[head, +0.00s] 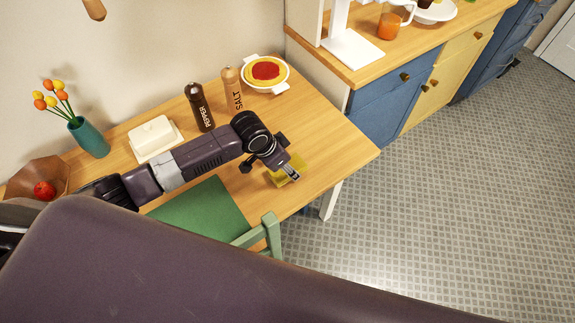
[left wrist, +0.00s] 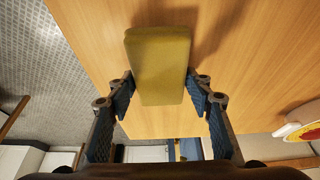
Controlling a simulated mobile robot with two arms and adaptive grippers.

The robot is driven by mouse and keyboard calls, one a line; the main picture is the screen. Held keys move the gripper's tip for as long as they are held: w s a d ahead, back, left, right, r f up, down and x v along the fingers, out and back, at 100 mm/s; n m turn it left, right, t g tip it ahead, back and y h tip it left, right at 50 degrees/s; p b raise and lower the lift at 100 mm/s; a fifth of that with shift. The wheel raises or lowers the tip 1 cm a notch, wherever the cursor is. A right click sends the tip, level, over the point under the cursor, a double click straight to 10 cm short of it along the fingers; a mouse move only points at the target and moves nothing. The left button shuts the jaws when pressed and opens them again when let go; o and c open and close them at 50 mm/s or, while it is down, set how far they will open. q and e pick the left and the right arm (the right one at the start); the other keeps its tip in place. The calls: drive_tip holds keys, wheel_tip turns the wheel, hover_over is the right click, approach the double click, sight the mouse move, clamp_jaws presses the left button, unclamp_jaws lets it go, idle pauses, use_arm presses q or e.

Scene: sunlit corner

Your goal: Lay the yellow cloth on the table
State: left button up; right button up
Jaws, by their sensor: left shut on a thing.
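The yellow cloth (head: 276,179) looks like a small folded, block-like bundle near the right part of the wooden table (head: 335,140). My left gripper (head: 291,172) is over the table and shut on the cloth. In the left wrist view the cloth (left wrist: 158,55) sits between the two fingers of the left gripper (left wrist: 160,84), its far end sticking out past them towards the tabletop. A shadow falls on the wood beside it. I cannot tell whether the cloth touches the table. My right gripper is not in view.
A pepper mill (head: 199,108), salt mill (head: 231,90), butter dish (head: 155,137) and pie dish (head: 266,73) stand behind the arm. A teal vase (head: 89,138) and brown bowl (head: 38,176) are at left. A green chair (head: 205,212) is at the front. The table's right end is clear.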

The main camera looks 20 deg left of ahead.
use_arm(q)
drive_tip(key=shift+f, duration=0.25)
drive_tip(key=shift+f, duration=0.15)
drive_tip(key=o, duration=1)
drive_tip(key=shift+r, duration=0.3)
drive_tip(key=v, duration=1.1)
drive_tip(key=shift+s+a+r+b, duration=0.1)
drive_tip(key=shift+s+r+b, duration=0.1)
drive_tip(key=shift+r+b, duration=0.1)
drive_tip(key=shift+r, duration=0.1)
